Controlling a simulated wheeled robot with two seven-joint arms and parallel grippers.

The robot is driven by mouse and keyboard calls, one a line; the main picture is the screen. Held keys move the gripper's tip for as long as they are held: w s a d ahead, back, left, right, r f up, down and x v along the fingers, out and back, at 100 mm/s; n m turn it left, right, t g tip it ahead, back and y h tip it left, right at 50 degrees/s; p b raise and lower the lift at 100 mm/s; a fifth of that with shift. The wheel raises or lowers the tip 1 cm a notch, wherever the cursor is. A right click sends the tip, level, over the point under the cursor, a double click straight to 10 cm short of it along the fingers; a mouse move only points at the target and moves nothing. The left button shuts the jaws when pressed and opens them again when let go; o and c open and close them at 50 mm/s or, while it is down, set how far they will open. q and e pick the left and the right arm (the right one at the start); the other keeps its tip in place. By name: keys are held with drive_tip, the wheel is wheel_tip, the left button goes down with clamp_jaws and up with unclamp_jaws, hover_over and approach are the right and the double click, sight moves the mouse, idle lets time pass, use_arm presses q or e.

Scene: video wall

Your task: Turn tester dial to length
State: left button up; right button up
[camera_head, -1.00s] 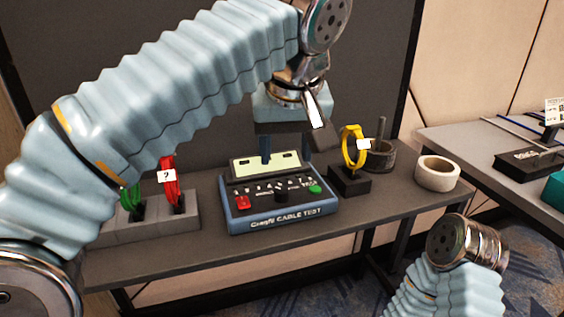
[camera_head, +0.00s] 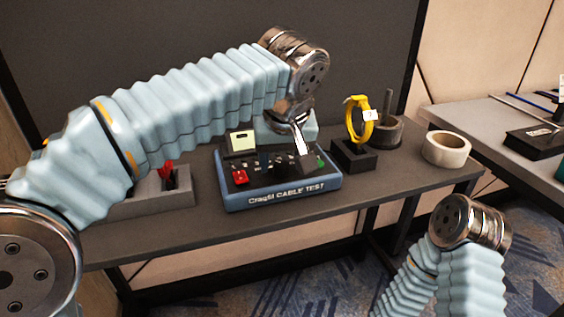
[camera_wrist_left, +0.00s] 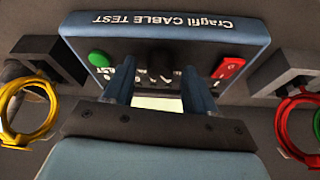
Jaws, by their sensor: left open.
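The blue cable tester (camera_head: 286,193) stands on the dark table, with a black dial, a red switch (camera_head: 239,177) and a green button (camera_head: 320,162). Its screen (camera_head: 241,142) is partly covered by my left arm. My left gripper (camera_head: 281,158) is open and low over the tester; one finger is hidden in the head view. In the left wrist view, the dial (camera_wrist_left: 160,66) lies between and just beyond the two open fingertips (camera_wrist_left: 158,88), apparently untouched. The dial's pointer direction is too dark to read. My right gripper is out of view.
A yellow cable coil (camera_head: 361,120) on a black stand and a white tape roll (camera_head: 446,149) are right of the tester. My right arm is low at the right.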

use_arm(q)
drive_tip(key=shift+f, duration=0.1)
drive_tip(key=c, duration=1)
drive_tip(key=shift+m, duration=0.3)
drive_tip(key=m+h+p, duration=0.1)
drive_tip(key=m, duration=0.2)
drive_tip(key=shift+a+m+h, duration=0.15)
drive_tip(key=shift+m+h, duration=0.15)
drive_tip(key=m+p, duration=0.1)
drive_tip(key=m, duration=0.1)
drive_tip(key=m+h+p, duration=0.1)
drive_tip(key=shift+w+a+r+m, duration=0.1)
drive_tip(key=shift+r+m, duration=0.1)
drive_tip(key=shift+m, duration=0.2)
drive_tip(key=m+g+h+p, duration=0.1)
drive_tip(key=m+p, duration=0.1)
drive_tip(key=m, duration=0.1)
drive_tip(key=shift+w+f+m+g+h+p, duration=0.1)
drive_tip(key=shift+m+g+h+p, duration=0.55)
drive_tip(key=shift+m, duration=0.75)
